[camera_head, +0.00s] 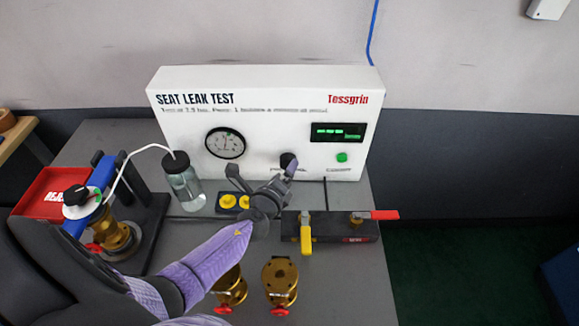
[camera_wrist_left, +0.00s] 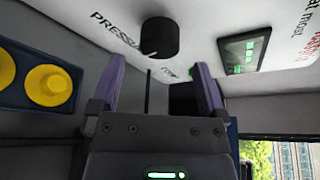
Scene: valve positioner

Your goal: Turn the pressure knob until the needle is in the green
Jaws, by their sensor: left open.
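The black pressure knob (camera_head: 288,159) sits low on the front of the white seat leak test panel (camera_head: 270,85). It also shows in the left wrist view (camera_wrist_left: 160,36), beyond the fingertips. The round gauge (camera_head: 225,142) is on the panel's left side; its needle is too small to read against any green zone. My left gripper (camera_head: 262,170) is open and empty in front of the panel, one finger partly in front of the knob's lower right. In the left wrist view the purple fingers (camera_wrist_left: 162,78) are spread apart, with the knob ahead of them, not between them. My right gripper is not in view.
A green-lit display (camera_head: 337,131) and green button (camera_head: 342,157) are right of the knob. A capped bottle (camera_head: 183,182) and yellow knobs (camera_head: 228,201) stand left. A black block (camera_head: 330,228) with yellow and red levers is right. Brass valves (camera_head: 281,280) and a red tray (camera_head: 50,192) are nearby.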

